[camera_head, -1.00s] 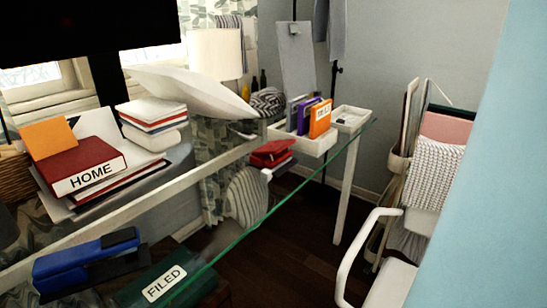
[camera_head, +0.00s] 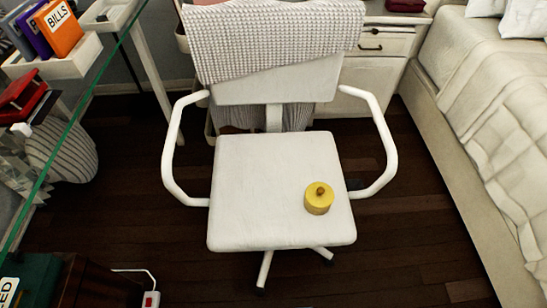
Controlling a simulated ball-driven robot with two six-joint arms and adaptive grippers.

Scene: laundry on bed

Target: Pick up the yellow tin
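The yellow tin (camera_head: 318,201) is a small round tin with a brown knob on its lid. It stands upright on the seat of the white chair (camera_head: 255,175), right of the seat's middle and towards its front edge. Nothing touches it apart from the seat. Neither of my grippers shows in the head view.
The chair has white armrests on both sides and a grey knitted blanket (camera_head: 275,42) over its back. A glass-topped desk (camera_head: 62,165) is at the left with a white tray (camera_head: 62,62) holding binders. A bed (camera_head: 478,120) is at the right.

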